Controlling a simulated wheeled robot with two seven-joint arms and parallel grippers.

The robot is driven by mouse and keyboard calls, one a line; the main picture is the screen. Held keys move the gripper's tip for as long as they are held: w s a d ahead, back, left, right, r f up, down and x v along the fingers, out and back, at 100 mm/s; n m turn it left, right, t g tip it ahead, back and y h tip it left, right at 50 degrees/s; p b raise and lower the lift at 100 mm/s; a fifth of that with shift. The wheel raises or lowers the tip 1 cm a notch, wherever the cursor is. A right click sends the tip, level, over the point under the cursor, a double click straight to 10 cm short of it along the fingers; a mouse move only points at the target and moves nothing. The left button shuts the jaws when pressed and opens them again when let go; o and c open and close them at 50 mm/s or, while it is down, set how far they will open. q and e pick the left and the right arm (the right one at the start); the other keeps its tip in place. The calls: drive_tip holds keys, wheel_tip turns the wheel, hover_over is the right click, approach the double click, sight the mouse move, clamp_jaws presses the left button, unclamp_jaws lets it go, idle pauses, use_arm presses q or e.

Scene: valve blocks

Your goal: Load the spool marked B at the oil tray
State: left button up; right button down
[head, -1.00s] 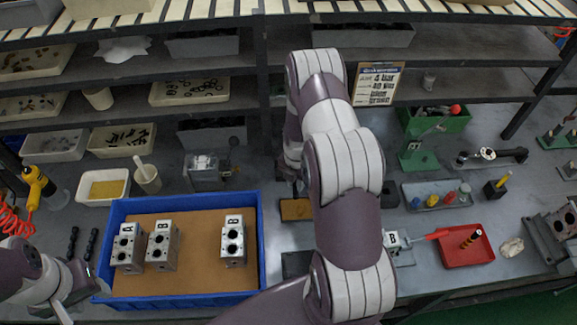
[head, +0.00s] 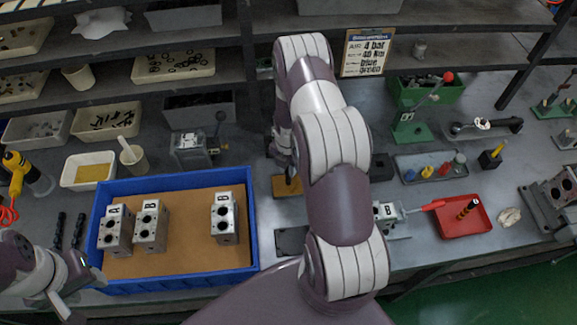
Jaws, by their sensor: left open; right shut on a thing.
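My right gripper (head: 286,167) is mostly hidden behind my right arm. It is shut on a small dark upright thing (head: 291,182), over a shallow amber tray (head: 281,189); whether this is the spool marked B, I cannot tell. A spool with orange bands (head: 467,208) stands in the red tray (head: 478,226) at the right; its letter is not readable. My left gripper (head: 82,292) is open and empty at the blue tray's (head: 180,285) near left corner.
The blue tray holds one block marked A (head: 115,232) and two marked B (head: 150,227) (head: 224,218). A red-handled tool (head: 426,207) reaches the red tray. A green lever press (head: 412,130) stands behind. A white tray with yellow contents (head: 70,180) is at the left.

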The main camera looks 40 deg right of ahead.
drive_tip(key=shift+f+b, duration=0.5)
drive_tip(key=shift+f, duration=0.05)
idle(1.5)
wheel_tip(320, 180, up, 7)
drive_tip(key=p, duration=0.5)
drive_tip(key=shift+r, duration=0.1)
idle(0.4)
